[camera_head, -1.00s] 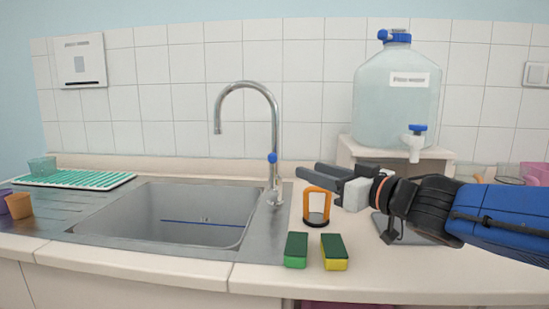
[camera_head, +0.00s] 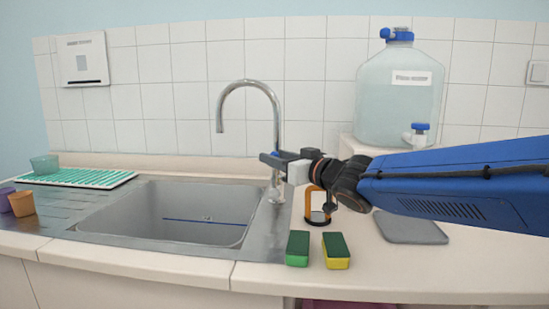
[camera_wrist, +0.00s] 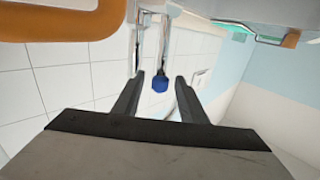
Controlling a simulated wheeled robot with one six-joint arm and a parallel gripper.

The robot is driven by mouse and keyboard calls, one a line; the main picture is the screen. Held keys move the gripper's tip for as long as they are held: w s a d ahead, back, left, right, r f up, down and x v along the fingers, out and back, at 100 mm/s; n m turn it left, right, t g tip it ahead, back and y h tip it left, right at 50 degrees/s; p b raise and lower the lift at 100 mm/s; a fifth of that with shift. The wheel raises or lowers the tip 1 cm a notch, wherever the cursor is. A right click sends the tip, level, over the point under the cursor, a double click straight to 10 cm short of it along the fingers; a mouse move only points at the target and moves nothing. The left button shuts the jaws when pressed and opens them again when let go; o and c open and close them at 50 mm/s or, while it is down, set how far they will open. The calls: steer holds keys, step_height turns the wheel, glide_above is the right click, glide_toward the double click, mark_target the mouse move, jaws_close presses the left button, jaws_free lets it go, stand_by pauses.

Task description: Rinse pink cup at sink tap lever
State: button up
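The tap (camera_head: 277,120) stands behind the sink (camera_head: 170,212), a chrome gooseneck with a small blue lever (camera_wrist: 160,84). No water stream shows. My gripper (camera_head: 264,158) is at the tap's column, at about the lever's height. In the wrist view my gripper (camera_wrist: 160,76) is open, and the blue lever appears between its fingertips. I cannot tell if a finger touches it. The fingers hold nothing. No pink cup shows now. A purple cup (camera_head: 5,200) and an orange cup (camera_head: 22,203) stand left of the sink.
An orange-framed holder (camera_head: 311,206) stands below my gripper. Two sponges (camera_head: 298,248) lie at the counter front, by a grey pad (camera_head: 411,228). A large water bottle (camera_head: 398,97) stands behind my arm.

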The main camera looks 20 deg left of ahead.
steer(key=shift+w+a, duration=0.25)
steer(key=shift+a, duration=0.3)
jaws_close()
steer(key=shift+w+d+f+m+t+y, duration=0.1)
steer(key=shift+w+d+m+t+y, duration=0.1)
steer(key=shift+d+m+t+y, duration=0.35)
steer(key=shift+d, duration=0.15)
jaws_free()
steer(key=v, duration=1.7)
steer(key=shift+d+r, duration=0.25)
